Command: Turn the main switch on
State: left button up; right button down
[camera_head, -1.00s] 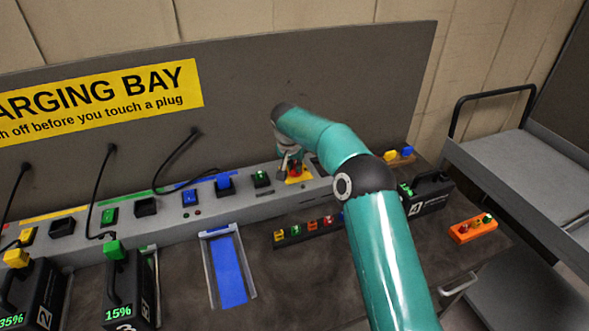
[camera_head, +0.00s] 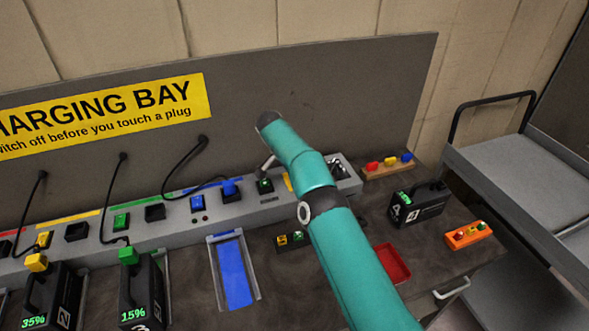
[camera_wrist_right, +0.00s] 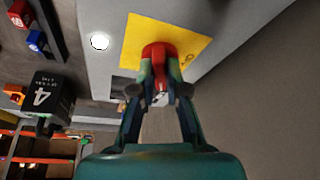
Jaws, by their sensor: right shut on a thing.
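The main switch is a red handle (camera_wrist_right: 158,52) on a yellow plate (camera_wrist_right: 190,38) in the right wrist view. My right gripper (camera_wrist_right: 159,82) has its fingers closed around the red handle. In the head view only a sliver of the yellow plate (camera_head: 288,182) shows beside my right arm. The red handle and the fingertips are hidden there behind the arm. My left gripper is in neither view.
A bright white round lamp (camera_wrist_right: 99,41) sits beside the plate. Black cables hang along the grey console. A grey cart (camera_head: 520,165) stands farther right.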

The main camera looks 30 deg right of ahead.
jog(key=shift+w+a, duration=0.1)
jog(key=shift+a, duration=0.1)
jog(key=c, duration=1.2)
grip_release()
jog(key=shift+d, duration=0.1)
jog(key=shift+r, duration=0.1)
jog(key=v, duration=0.2)
jog(key=shift+r, duration=0.25)
jog(key=shift+a+r, duration=0.15)
jog(key=shift+a, duration=0.25)
jog(key=a, duration=0.3)
jog(key=s+a, duration=0.1)
jog(key=a, duration=0.3)
jog(key=s+a, duration=0.1)
jog(key=a, duration=0.3)
jog(key=shift+a, duration=0.25)
jog(key=shift+o, duration=0.4)
